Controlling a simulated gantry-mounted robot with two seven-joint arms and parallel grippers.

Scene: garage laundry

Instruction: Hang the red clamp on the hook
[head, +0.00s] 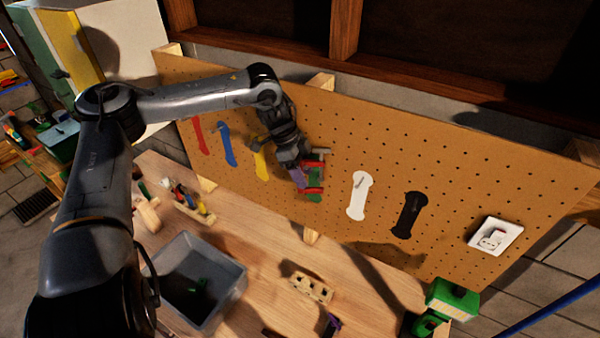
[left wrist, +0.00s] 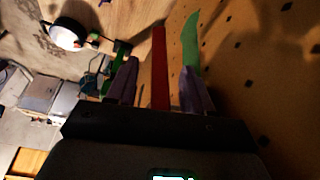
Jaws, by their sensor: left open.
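The red clamp (head: 314,164) is at the pegboard, in front of a green tool outline (head: 315,198); my gripper partly hides it. In the left wrist view its red bar (left wrist: 159,62) stands between my fingers, with the green outline (left wrist: 190,42) just to the right. My left gripper (head: 302,178) is open, its purple fingers on either side of the bar; it also shows in the left wrist view (left wrist: 160,82). The hook behind the clamp is hidden, and I cannot tell whether the clamp rests on it. My right gripper is not in view.
The pegboard (head: 455,180) also carries red, blue, yellow, white and black outlines and a white outlet (head: 495,236). On the bench are a grey bin (head: 225,298), a wooden block with holes (head: 311,287) and a green tool (head: 450,300) at the right.

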